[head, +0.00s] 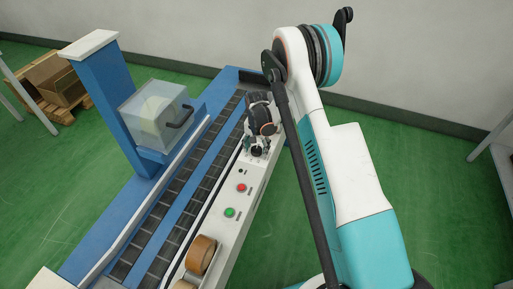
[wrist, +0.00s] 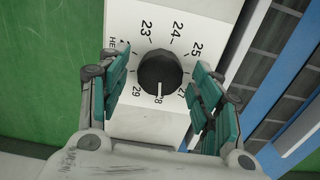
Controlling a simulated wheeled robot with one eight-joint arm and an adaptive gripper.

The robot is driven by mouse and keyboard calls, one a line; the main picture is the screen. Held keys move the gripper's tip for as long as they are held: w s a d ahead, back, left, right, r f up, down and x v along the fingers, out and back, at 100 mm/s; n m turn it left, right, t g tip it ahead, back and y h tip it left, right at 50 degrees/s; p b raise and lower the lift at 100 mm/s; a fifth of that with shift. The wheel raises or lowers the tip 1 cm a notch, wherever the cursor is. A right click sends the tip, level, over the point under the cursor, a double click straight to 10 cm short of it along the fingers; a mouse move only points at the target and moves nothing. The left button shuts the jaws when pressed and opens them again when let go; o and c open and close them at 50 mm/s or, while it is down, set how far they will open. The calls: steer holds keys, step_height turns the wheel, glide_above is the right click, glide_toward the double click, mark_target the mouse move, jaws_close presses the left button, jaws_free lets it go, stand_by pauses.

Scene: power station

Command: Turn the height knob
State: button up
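The height knob (wrist: 160,72) is a round black dial on a white panel (wrist: 190,22), with numbers from 23 to 29 around it. Its white pointer mark is at 28. Part of the scale and its label is hidden behind my fingers. My gripper (wrist: 159,68) is open, one teal-padded finger on each side of the knob, with visible gaps to it. In the head view my gripper (head: 257,143) is at the far end of the panel, right over the knob (head: 257,151).
A roller conveyor (head: 172,205) runs along the left. A blue column (head: 108,90) and clear box (head: 152,115) stand beside it.

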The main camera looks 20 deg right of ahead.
steer(key=shift+r, duration=0.1)
step_height(320, 180, up, 12)
stand_by(0.6)
stand_by(0.4)
step_height(320, 180, up, 12)
steer(key=n+t, duration=0.1)
glide_above(256, 149)
steer(key=s, duration=0.4)
steer(key=s+r+n+t, duration=0.2)
steer(key=s+r, duration=0.7)
steer(key=r, duration=0.1)
steer(key=s+r+n+t, duration=0.2)
steer(key=s, duration=0.8)
steer(key=s+r+n+t, duration=0.2)
steer(key=s, duration=0.8)
steer(key=shift+s+r, duration=0.15)
steer(key=shift+s, duration=0.15)
